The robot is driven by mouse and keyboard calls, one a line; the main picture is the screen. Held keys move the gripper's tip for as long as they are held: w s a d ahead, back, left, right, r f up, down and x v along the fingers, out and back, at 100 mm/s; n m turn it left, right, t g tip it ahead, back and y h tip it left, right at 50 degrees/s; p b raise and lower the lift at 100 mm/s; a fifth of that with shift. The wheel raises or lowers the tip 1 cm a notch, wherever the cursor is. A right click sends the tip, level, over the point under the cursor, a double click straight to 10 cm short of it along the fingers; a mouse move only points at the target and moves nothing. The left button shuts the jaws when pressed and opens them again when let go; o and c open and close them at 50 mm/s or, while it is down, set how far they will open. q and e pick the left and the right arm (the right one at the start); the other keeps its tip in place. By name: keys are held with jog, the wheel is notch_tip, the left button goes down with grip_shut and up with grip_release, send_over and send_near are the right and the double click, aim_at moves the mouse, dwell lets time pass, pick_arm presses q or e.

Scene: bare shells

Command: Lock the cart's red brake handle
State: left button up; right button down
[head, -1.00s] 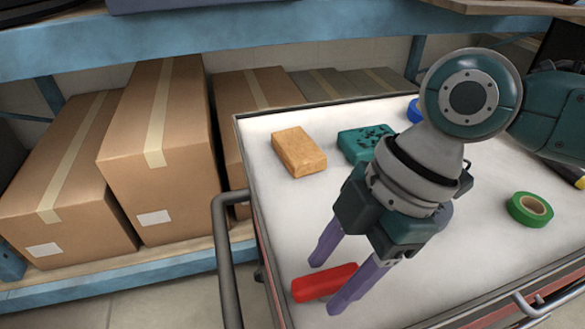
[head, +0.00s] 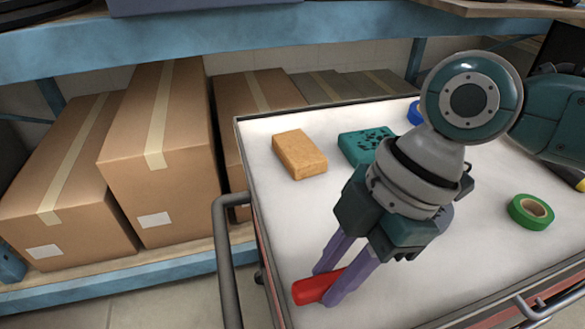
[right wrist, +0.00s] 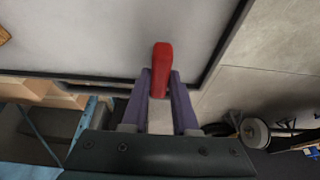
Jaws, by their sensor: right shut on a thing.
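The red brake handle (head: 308,291) is a short red bar near the front left corner of the cart (head: 375,303). My right gripper (head: 327,285) reaches down from above, and its two purple fingers are shut on the handle, one on each side. In the right wrist view the handle (right wrist: 161,58) sticks out past the fingertips (right wrist: 160,78), near the tray's edge. The handle's pivot and part of its length are hidden by the fingers. My left gripper is not in view.
An orange-brown block (head: 299,154), a teal block (head: 362,145), a blue roll (head: 415,112) and a green tape roll (head: 531,211) lie on the cart top. A grey push bar (head: 224,255) stands at its left. Cardboard boxes (head: 160,190) sit on the blue shelf behind.

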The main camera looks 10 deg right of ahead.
jog(key=shift+s+r+m+p, duration=0.15)
jog(key=shift+m+p, duration=0.35)
jog(key=shift+p, duration=0.5)
jog(key=m+t+p, duration=0.1)
jog(key=m+p, duration=0.3)
jog(key=m+t+h+p, duration=0.1)
jog(key=m+t+p, duration=0.1)
jog(key=p, duration=0.3)
jog(key=shift+s+a+r+m, duration=0.15)
jog(key=shift+m, duration=0.75)
jog(key=shift+m+t+h+p, duration=0.3)
jog(key=shift+m+t+p, duration=0.1)
jog(key=shift+m+p, duration=0.6)
jog(key=m+h+p, duration=0.1)
jog(key=m+p, duration=0.1)
jog(key=m, duration=0.1)
jog(key=shift+a+t, duration=0.2)
jog(key=shift+t, duration=0.1)
jog(key=shift+f+m+h, duration=0.25)
jog(key=shift+m+h, duration=0.25)
jog(key=shift+m, duration=0.7)
jog(key=shift+m+h, duration=0.3)
jog(key=shift+m, duration=0.5)
